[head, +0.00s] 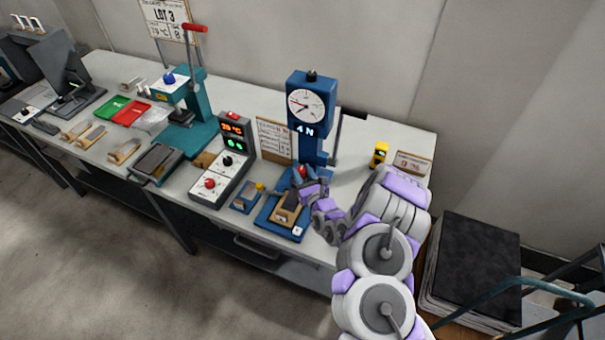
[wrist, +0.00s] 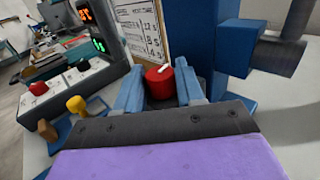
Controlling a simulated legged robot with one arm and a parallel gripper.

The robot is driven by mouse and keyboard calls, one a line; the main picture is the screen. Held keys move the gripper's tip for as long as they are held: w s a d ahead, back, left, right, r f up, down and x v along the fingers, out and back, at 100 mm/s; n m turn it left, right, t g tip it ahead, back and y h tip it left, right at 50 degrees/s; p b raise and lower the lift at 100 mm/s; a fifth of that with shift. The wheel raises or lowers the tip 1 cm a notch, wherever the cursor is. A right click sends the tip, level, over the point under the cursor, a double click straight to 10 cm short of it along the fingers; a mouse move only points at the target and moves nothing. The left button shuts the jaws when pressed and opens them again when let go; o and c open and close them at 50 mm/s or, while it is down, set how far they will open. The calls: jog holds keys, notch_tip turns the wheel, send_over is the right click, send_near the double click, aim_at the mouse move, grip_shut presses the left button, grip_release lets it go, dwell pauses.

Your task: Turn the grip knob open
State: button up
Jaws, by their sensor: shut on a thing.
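The grip knob (wrist: 160,84) is a red cylinder with a white mark on its top. It sits low on the blue force tester (head: 311,97), whose round dial reads "4 N" beneath. My gripper (wrist: 159,80) is shut on the knob, with one blue finger on its left side and one on its right. In the head view the knob (head: 302,170) shows as a small red spot beside my gripper (head: 304,176). My arm comes in from the lower right and partly hides the tester's base.
Left of the tester stand a control box (head: 224,160) with a red knob and lit displays, and a teal press (head: 190,105). A small blue block with a yellow knob (head: 260,187) is close by. A notice card (head: 273,139) stands behind. A yellow object (head: 379,155) is at the right.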

jog(key=n+g+y, duration=0.1)
jog(key=n+g+y+b, duration=0.1)
jog(key=y, duration=0.1)
jog(key=n+g+y+b, duration=0.1)
jog(key=y, duration=0.1)
jog(key=shift+w+d+f+n, duration=0.2)
jog(key=shift+d+n, duration=0.1)
jog(key=shift+n, duration=0.1)
jog(key=shift+w+r+n+g+y+b, duration=0.1)
jog(key=shift+n+g+y+b, duration=0.4)
jog(key=shift+n+g+y, duration=1.3)
jog(key=shift+g+h, duration=0.3)
jog(key=shift+g, duration=0.3)
jog(key=o, duration=1)
jog(key=shift+o, duration=0.2)
jog(key=shift+r, duration=0.1)
jog(key=p+v, duration=0.3)
jog(key=v, duration=1.4)
jog(key=shift+d, duration=0.25)
